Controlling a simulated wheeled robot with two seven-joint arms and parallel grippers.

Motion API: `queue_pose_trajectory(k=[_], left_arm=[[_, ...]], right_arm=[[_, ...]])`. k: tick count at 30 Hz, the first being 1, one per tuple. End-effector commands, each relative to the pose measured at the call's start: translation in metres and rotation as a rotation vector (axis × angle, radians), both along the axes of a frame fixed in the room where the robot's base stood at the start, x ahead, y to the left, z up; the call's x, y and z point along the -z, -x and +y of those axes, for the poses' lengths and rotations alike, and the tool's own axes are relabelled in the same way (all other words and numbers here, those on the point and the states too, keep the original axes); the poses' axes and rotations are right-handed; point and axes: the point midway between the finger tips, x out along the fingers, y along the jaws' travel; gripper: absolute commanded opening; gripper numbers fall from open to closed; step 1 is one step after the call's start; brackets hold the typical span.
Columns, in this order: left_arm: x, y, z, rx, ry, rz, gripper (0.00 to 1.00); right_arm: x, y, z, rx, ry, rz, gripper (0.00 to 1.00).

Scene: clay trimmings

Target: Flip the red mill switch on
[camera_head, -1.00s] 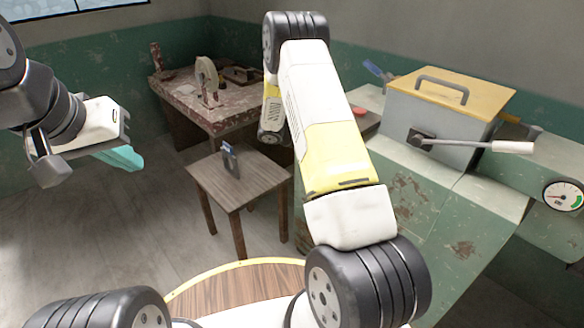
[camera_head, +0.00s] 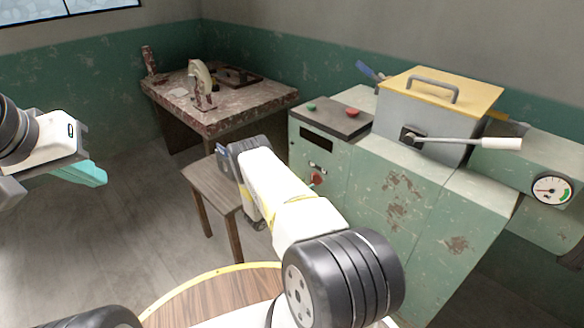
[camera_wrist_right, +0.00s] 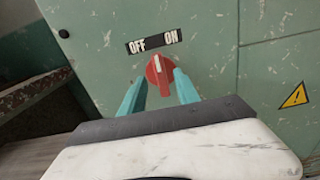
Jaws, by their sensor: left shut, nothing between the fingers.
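The red mill switch (camera_head: 316,179) is a round knob on the front of the green machine. In the right wrist view the red switch (camera_wrist_right: 160,76) sits below an OFF/ON label, its white mark pointing nearly straight up, slightly toward OFF. My right gripper (camera_wrist_right: 161,88) has its teal fingers apart, one to each side of the knob in the picture; I cannot tell whether they touch it or are short of it. My left gripper (camera_head: 95,175) is shut and empty at the far left, away from the machine.
The green machine (camera_head: 400,210) has a dark top panel (camera_head: 335,118) with green and red buttons, a lidded box with a lever (camera_head: 450,141), and a gauge (camera_head: 551,190). A small wooden table (camera_head: 212,188) stands left of it. A worn bench (camera_head: 225,115) is behind. Floor at left is clear.

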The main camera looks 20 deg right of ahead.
Motion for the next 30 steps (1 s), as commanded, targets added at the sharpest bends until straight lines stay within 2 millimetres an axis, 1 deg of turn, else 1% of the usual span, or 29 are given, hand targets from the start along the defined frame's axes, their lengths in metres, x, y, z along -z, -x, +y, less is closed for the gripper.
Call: queue_pose_trajectory(k=[1,3,7,11,17,18,20,21,24,30], left_arm=[[0.0,0.0,0.0,0.0,0.0,0.0,0.0],[0.0,0.0,0.0,0.0,0.0,0.0,0.0],[0.0,0.0,0.0,0.0,0.0,0.0,0.0],[0.0,0.0,0.0,0.0,0.0,0.0,0.0],[0.0,0.0,0.0,0.0,0.0,0.0,0.0],[0.0,0.0,0.0,0.0,0.0,0.0,0.0],[0.0,0.0,0.0,0.0,0.0,0.0,0.0],[0.0,0.0,0.0,0.0,0.0,0.0,0.0],[0.0,0.0,0.0,0.0,0.0,0.0,0.0],[0.0,0.0,0.0,0.0,0.0,0.0,0.0]], right_arm=[[0.0,-0.002,-0.009,0.004,-0.001,-0.003,0.38],[0.0,-0.006,-0.019,0.004,-0.001,-0.002,0.38],[0.0,-0.012,-0.03,0.002,0.0,-0.001,0.38],[0.0,-0.014,-0.035,0.002,-0.001,-0.001,0.38],[0.0,-0.015,-0.036,0.001,-0.001,-0.001,0.38],[0.0,-0.014,-0.036,0.001,-0.001,-0.001,0.36],[0.0,-0.014,-0.036,0.001,-0.001,-0.001,0.24],[0.0,-0.014,-0.036,0.001,-0.001,-0.001,0.17],[0.0,-0.014,-0.036,0.001,-0.001,-0.001,0.0],[0.0,-0.014,-0.035,0.001,-0.001,-0.002,0.0]])
